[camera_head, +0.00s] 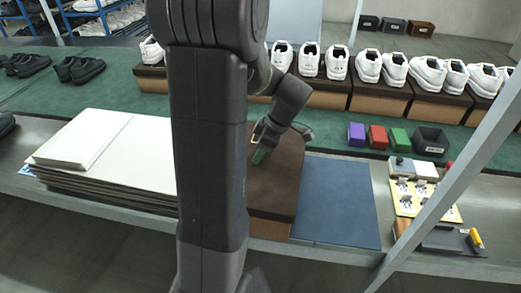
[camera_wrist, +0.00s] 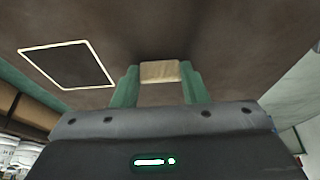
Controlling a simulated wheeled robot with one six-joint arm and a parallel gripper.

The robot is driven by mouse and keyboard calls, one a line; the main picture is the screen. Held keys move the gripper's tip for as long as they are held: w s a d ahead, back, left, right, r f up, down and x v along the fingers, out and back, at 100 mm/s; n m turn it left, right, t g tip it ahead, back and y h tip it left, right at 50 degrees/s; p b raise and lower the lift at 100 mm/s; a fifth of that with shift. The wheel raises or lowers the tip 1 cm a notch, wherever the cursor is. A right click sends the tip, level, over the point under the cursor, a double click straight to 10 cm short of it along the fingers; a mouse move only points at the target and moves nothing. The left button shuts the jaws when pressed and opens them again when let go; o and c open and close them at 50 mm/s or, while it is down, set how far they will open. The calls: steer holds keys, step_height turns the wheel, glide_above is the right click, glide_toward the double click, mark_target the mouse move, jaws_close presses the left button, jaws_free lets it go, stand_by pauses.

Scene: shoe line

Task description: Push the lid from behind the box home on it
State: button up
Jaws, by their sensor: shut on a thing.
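The dark brown lid (camera_head: 286,170) lies over the cardboard box (camera_head: 268,228), whose tan front shows below the lid's front edge. My arm hides their left side, so I cannot tell whether the lid is fully seated. My gripper (camera_head: 261,154) is over the lid. In the wrist view, the brown lid surface (camera_wrist: 205,35) with a pale-outlined rectangle fills the top. The green fingers of my gripper (camera_wrist: 160,82) stand on either side of a tan tab (camera_wrist: 160,71) and are shut on it.
A blue mat (camera_head: 340,200) lies right of the box, and a stack of white boards (camera_head: 110,150) lies left. White shoes on boxes (camera_head: 380,95) line the back. Small coloured blocks (camera_head: 377,137) and a dark bin (camera_head: 430,141) stand at the right. A grey post (camera_head: 450,180) crosses the right side.

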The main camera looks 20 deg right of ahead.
steer(key=shift+f, duration=0.1)
steer(key=o, duration=1)
steer(key=v, duration=1.3)
steer(key=shift+s+d+r, duration=0.15)
steer(key=shift+d+r, duration=0.05)
steer(key=shift+r, duration=0.1)
steer(key=x, duration=1.3)
steer(key=shift+a+f, duration=0.2)
steer(key=shift+f, duration=0.15)
steer(key=shift+r, duration=0.3)
